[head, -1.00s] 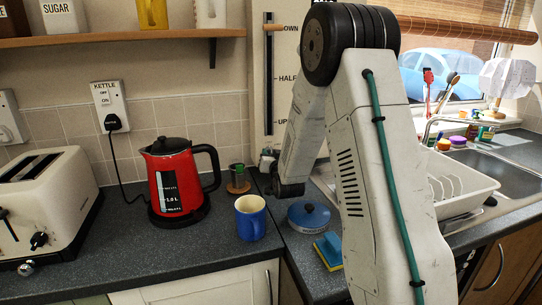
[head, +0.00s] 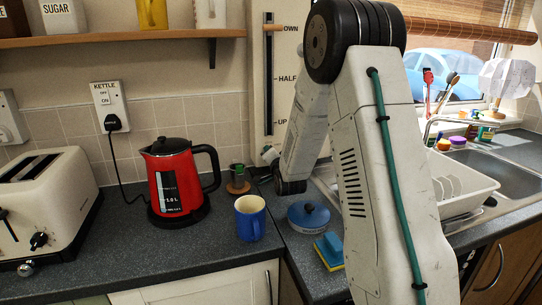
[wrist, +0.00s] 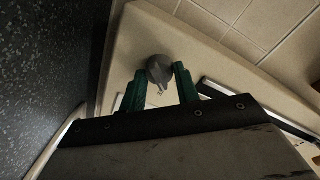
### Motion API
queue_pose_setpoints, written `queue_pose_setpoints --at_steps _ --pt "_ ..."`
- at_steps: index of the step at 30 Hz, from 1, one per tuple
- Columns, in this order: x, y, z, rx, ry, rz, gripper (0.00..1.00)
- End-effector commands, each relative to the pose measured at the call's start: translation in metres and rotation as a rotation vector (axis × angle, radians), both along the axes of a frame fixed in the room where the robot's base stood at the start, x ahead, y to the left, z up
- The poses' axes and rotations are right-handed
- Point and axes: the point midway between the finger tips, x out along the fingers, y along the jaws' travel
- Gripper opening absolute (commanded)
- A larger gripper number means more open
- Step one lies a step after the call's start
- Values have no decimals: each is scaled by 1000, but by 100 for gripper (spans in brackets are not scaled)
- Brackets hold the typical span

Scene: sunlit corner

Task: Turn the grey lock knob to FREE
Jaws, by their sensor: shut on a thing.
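The grey lock knob (wrist: 158,69) shows in the wrist view on a cream panel (wrist: 140,42). My gripper (wrist: 160,80) has its two green fingers on either side of the knob, shut on it. The knob's narrow end points toward the bottom of the picture, between the fingers. I cannot read any lettering around the knob, so its setting cannot be told. In the head view my wrist hangs in front of the lower part of the cream panel (head: 260,70), and the knob is hidden there.
The panel's slot has a wooden handle (head: 273,28) at its top mark. A blue mug (head: 250,220), red kettle (head: 178,185) and small pot (head: 238,180) stand left of my arm. A dish rack (head: 465,190) is right.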

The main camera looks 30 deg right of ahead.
Motion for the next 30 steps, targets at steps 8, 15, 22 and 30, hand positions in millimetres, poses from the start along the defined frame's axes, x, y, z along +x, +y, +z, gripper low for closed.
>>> queue_pose_setpoints --at_steps 8,15,22,30 --pt "-1 -1 -1 196 -54 -1 8" --pt "-1 -1 -1 298 -84 -1 8" --pt "-1 -1 -1 339 -95 -1 8" --pt "-1 -1 -1 345 -96 -2 8"
